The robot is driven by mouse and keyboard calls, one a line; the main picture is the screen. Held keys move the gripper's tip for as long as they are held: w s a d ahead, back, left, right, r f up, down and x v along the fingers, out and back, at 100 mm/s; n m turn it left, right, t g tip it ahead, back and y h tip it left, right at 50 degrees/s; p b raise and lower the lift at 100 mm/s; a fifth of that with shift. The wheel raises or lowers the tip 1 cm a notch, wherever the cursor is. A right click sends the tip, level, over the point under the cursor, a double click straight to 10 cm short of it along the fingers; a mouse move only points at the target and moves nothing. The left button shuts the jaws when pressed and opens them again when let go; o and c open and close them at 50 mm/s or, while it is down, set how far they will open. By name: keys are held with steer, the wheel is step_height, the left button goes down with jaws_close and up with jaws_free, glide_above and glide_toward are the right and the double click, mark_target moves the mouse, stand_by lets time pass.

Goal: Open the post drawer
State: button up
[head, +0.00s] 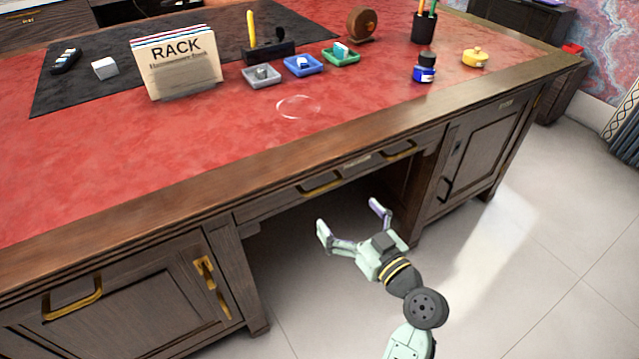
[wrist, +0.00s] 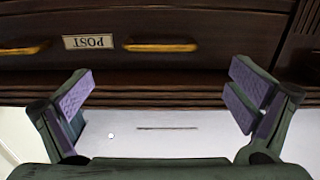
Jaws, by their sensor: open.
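The post drawer (head: 345,172) is the wide, shallow dark wood drawer under the middle of the desk top, and it looks shut. It has two brass handles, a left one (head: 319,186) and a right one (head: 399,151), with a small label between them. In the wrist view the label (wrist: 88,42) reads POST upside down, with one handle (wrist: 160,46) to its right and another (wrist: 22,49) to its left. My gripper (head: 350,216) is open and empty, in front of and below the drawer. Its fingers (wrist: 157,97) touch neither handle.
The red desk top (head: 225,135) holds a RACK stand (head: 177,62), small trays (head: 303,65), an ink bottle (head: 424,72) and a yellow item (head: 475,57). Cupboards stand left (head: 125,310) and right (head: 480,160) of the open knee space. The pale floor (head: 540,260) in front is clear.

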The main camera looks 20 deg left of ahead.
mark_target(325, 186)
steer(key=p+x, duration=0.2)
steer(key=x, duration=0.7)
steer(key=shift+w+a+p, duration=0.25)
steer(key=shift+a+p, duration=0.05)
steer(key=shift+a, duration=0.05)
steer(key=shift+c, duration=0.5)
steer(key=c, duration=1.3)
steer(key=shift+o, duration=0.2)
steer(key=shift+s+d, duration=0.1)
